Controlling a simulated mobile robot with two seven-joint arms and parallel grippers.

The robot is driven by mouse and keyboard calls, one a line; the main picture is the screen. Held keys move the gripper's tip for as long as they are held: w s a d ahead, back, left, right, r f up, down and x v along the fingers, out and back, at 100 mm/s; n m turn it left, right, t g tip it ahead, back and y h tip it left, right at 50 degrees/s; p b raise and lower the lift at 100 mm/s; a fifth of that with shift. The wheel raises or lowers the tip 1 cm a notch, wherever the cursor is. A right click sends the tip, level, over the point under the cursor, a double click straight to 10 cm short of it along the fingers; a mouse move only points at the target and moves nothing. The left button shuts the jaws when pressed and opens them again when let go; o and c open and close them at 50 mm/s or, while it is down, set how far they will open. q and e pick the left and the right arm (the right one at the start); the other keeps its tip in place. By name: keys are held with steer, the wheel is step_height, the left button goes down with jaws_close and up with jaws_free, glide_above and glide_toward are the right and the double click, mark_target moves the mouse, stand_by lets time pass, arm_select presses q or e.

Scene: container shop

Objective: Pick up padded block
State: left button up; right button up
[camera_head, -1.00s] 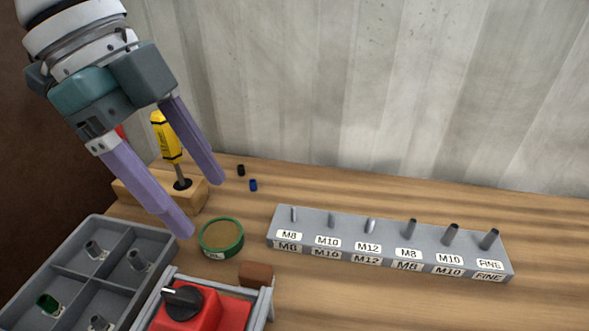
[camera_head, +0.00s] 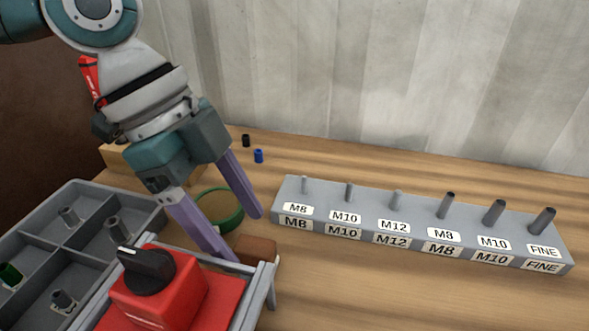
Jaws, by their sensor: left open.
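A small brown block (camera_head: 257,250), the only thing here that looks like the padded block, is at the right edge of the grey frame around the red switch box. The frame hides its lower part, so I cannot tell what it rests on. My left gripper (camera_head: 243,237) is open, fingers pointing down, with one fingertip just left of the block and the other behind it. The jaws look empty. I cannot tell whether a finger touches the block. My right gripper is not in view.
A red box with a black knob (camera_head: 147,268) stands in front. A grey divided tray (camera_head: 38,213) is at left. A green-rimmed round tin (camera_head: 217,208) is behind the fingers. A labelled peg rack (camera_head: 430,228) is at right. Small black (camera_head: 245,141) and blue (camera_head: 259,156) cylinders stand behind.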

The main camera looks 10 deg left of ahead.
mark_target(252, 245)
arm_select(q)
steer(key=x, duration=0.4)
steer(key=shift+d+f, duration=0.1)
steer(key=shift+f, duration=0.1)
jaws_close()
stand_by(0.3)
